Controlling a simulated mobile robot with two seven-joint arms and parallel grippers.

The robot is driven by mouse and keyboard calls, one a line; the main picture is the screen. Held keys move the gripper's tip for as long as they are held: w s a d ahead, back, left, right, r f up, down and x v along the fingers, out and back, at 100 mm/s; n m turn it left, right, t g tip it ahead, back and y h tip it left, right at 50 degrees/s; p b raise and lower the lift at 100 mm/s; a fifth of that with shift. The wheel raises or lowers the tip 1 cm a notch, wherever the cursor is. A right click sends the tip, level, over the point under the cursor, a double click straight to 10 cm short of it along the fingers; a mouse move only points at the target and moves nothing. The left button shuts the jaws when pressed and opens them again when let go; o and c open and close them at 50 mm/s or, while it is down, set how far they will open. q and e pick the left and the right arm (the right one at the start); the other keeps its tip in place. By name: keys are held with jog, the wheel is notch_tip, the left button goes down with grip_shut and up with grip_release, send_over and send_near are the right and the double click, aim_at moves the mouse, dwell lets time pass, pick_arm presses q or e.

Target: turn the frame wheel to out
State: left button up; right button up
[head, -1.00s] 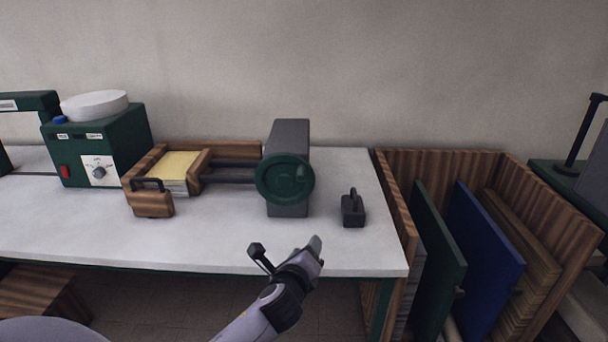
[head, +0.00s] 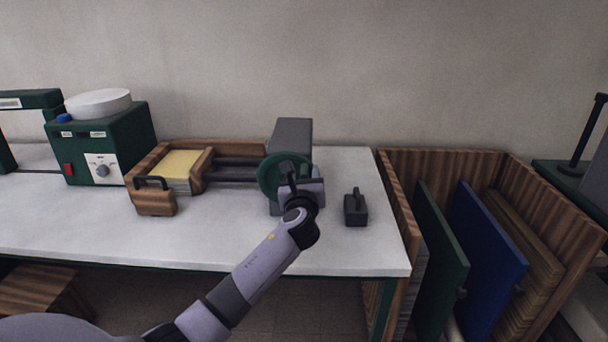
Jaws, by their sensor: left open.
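The frame wheel is a dark green round handwheel (head: 267,181) on the front of a grey block (head: 292,135) at the middle of the bench. Rods join the block to a wooden frame (head: 156,201) on its left, which holds a stack of yellowish sheets (head: 181,165). My left gripper (head: 302,180) is open in front of the wheel's right part and hides some of it. I cannot tell whether its fingers touch the wheel. My right gripper is not in view.
A small dark weight with a handle (head: 356,208) stands right of the wheel. A green machine with a dial (head: 103,146) stands at the left. A wooden bin (head: 436,160) with upright boards is at the right. The front of the white bench (head: 110,235) is clear.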

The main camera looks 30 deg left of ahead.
pick_arm(q)
jog(key=shift+w+a, duration=0.3)
jog(key=shift+w, duration=0.15)
grip_shut()
